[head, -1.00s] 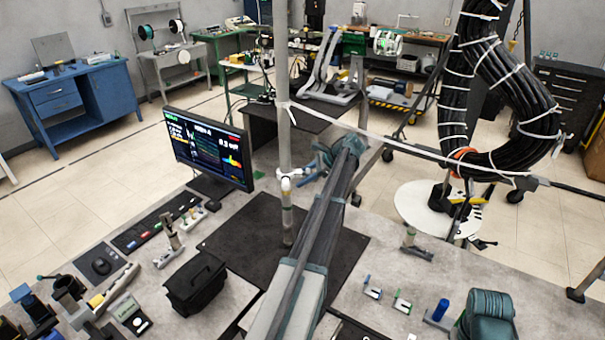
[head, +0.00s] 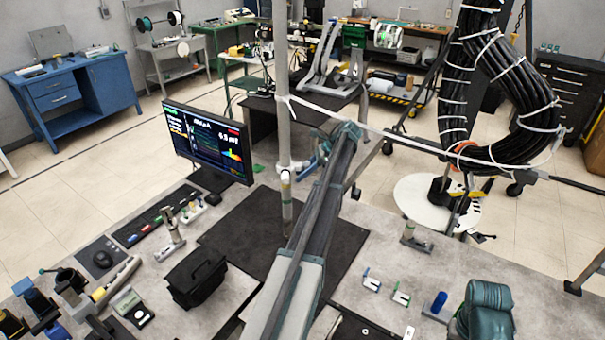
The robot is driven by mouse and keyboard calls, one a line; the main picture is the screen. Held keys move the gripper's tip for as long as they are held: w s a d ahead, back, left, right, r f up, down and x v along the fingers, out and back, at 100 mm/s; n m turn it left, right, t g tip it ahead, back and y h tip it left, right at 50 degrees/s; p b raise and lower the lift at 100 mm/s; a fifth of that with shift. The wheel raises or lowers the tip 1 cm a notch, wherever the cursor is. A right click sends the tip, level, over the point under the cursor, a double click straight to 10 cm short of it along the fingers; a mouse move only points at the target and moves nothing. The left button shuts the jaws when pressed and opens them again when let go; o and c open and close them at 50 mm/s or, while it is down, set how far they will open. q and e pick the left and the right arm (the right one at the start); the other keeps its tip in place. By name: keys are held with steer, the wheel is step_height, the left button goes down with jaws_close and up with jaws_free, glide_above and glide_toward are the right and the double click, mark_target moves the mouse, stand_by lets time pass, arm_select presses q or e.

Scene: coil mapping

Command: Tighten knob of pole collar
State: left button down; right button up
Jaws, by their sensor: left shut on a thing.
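A grey upright pole (head: 281,80) stands on the dark mat on the workbench. A white pole collar (head: 286,173) sits around it at about mid-height. My left gripper (head: 311,164) reaches up to the collar's right side and is shut, seemingly on the collar's knob. The knob is mostly hidden by the jaws, so I cannot tell how tight it is. A white strap runs from the pole above the collar toward the black cable coil (head: 507,75).
A monitor (head: 208,143) stands left of the pole. A black bag (head: 196,277) and small tools lie at the bench's left front. Small clips (head: 401,293) and a blue cylinder (head: 439,302) stand at the right. The dark mat (head: 240,232) around the pole is mostly bare.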

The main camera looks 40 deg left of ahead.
arm_select(q)
steer(key=shift+c, duration=2.2)
jaws_free()
steer(key=p+v, duration=0.9)
steer(key=v, duration=0.4)
steer(key=shift+w+d+r+p, duration=0.2)
steer(key=shift+w+r+p, duration=0.05)
steer(key=shift+p, duration=0.15)
steer(key=s+d+f+n+t+b, duration=0.1)
steer(key=s+d+f+b, duration=0.3)
steer(key=d, duration=0.4)
steer(key=s+d+f+t+h+b, duration=0.1)
steer(key=s+d+f+b, duration=0.2)
steer(key=d+f, duration=0.35)
steer(key=s+d+f+n+t+b, duration=0.1)
steer(key=s+d+f+b, duration=0.25)
steer(key=d, duration=0.55)
steer(key=s+d+f+n+t+h+b, duration=0.1)
steer(key=s+d+f+b, duration=0.4)
steer(key=s+d, duration=0.6)
steer(key=s+d+f+n+t+h+b, duration=0.2)
steer(key=s+d+f+b, duration=0.3)
steer(key=s+d+f, duration=0.3)
steer(key=s+d+n+h, duration=0.1)
steer(key=s+d, duration=0.1)
steer(key=d, duration=0.1)
steer(key=shift+s, duration=0.35)
